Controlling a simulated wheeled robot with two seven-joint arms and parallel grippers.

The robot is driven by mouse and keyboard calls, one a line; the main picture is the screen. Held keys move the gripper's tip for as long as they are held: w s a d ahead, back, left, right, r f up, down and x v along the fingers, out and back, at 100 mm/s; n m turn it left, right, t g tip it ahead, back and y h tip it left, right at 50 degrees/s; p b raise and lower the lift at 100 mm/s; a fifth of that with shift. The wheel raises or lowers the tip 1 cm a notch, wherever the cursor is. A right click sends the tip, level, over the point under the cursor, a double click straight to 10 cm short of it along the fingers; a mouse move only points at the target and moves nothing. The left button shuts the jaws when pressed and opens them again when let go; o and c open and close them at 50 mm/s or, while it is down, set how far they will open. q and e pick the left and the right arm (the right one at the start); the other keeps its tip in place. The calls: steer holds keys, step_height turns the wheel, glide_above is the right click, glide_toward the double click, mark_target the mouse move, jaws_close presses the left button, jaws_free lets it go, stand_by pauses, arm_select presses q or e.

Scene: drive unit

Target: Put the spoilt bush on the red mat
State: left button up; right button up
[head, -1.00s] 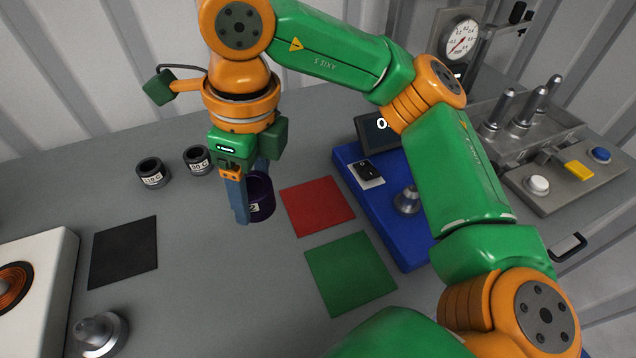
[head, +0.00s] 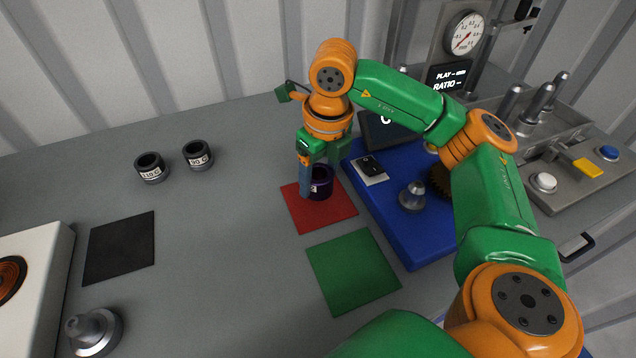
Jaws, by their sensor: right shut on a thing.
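The bush in hand is a dark purple ring (head: 322,183) with a white label, partly hidden by the fingers. My right gripper (head: 312,186) is shut on the purple bush, over the back part of the red mat (head: 325,213). I cannot tell whether the bush touches the mat or is just above it. Two other dark bushes with white labels, one on the left (head: 151,168) and one to its right (head: 198,155), stand upright on the table. My left gripper is not in view.
A green mat (head: 352,272) lies in front of the red one, and a black mat (head: 119,248) lies at the left. A blue base (head: 395,231) with a metal post stands close right of the red mat. A white hot plate (head: 38,285) is at the left edge.

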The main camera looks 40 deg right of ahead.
step_height(320, 180, down, 2)
steer(key=shift+f, duration=0.2)
steer(key=o, duration=0.8)
steer(key=shift+a+f, duration=0.1)
steer(key=shift+f, duration=0.1)
steer(key=o, duration=0.5)
steer(key=shift+r, duration=0.1)
steer(key=shift+c, duration=0.2)
steer(key=shift+r, duration=0.15)
step_height(320, 180, up, 12)
steer(key=s+p, duration=0.1)
steer(key=p, duration=0.1)
steer(key=shift+s, duration=0.3)
